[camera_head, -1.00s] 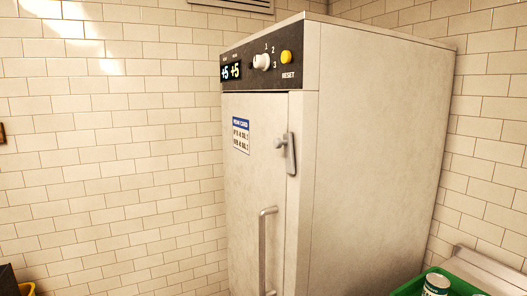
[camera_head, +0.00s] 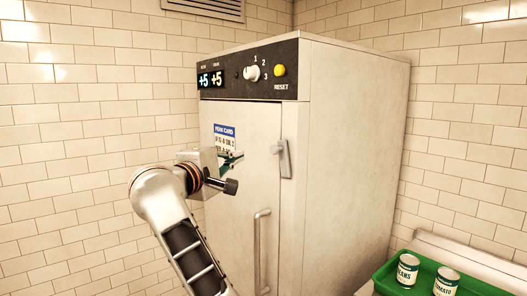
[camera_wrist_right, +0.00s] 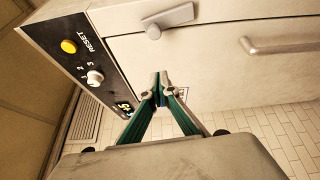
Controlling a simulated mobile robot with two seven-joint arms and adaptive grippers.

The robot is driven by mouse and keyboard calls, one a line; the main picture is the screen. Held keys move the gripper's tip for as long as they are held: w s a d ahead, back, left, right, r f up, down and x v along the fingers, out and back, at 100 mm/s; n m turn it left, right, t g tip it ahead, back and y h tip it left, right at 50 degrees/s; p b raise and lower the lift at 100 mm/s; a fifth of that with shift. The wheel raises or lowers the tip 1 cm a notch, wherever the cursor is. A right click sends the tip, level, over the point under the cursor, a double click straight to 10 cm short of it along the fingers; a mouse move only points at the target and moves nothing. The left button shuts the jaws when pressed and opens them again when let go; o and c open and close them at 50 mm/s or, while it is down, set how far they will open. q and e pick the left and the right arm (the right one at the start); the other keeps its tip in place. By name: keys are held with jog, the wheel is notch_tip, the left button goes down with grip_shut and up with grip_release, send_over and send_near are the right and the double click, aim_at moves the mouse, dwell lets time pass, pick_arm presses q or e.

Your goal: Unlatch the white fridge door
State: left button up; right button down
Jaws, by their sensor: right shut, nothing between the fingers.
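The white fridge (camera_head: 345,150) stands against the tiled wall, and its front door (camera_head: 245,195) is closed. A grey latch (camera_head: 284,158) sits at the door's right edge, with its knob (camera_head: 276,149) on the left side. The latch also shows at the top of the right wrist view (camera_wrist_right: 170,18). A vertical bar handle (camera_head: 262,250) is lower on the door. My right gripper (camera_head: 238,157) is shut and empty, in front of the door to the left of the latch and apart from it. Its green fingers meet in the right wrist view (camera_wrist_right: 161,88). My left gripper is not in view.
A dark control panel (camera_head: 225,85) with displays, a white dial (camera_head: 252,73) and a yellow reset button (camera_head: 279,70) is above the door. A card (camera_head: 224,132) on the door is partly hidden by my gripper. A green crate (camera_head: 415,278) with cans stands at the lower right.

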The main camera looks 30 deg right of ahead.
aim_at(280, 160)
jog(key=w+d+p, duration=0.1)
jog(key=d+p, duration=0.2)
jog(key=d, duration=0.6)
jog(key=shift+w+d+p, duration=0.15)
jog(key=shift+w+p, duration=0.1)
jog(key=shift+p, duration=0.05)
dwell(0.4)
jog(key=shift+s+r+m+t+h+b, duration=0.2)
jog(key=shift+s+m+b, duration=0.35)
jog(key=shift+b, duration=2.15)
jog(key=shift+s+r+m+t+h+b, duration=0.2)
jog(key=shift+m+b, duration=0.65)
jog(key=shift+b, duration=1.85)
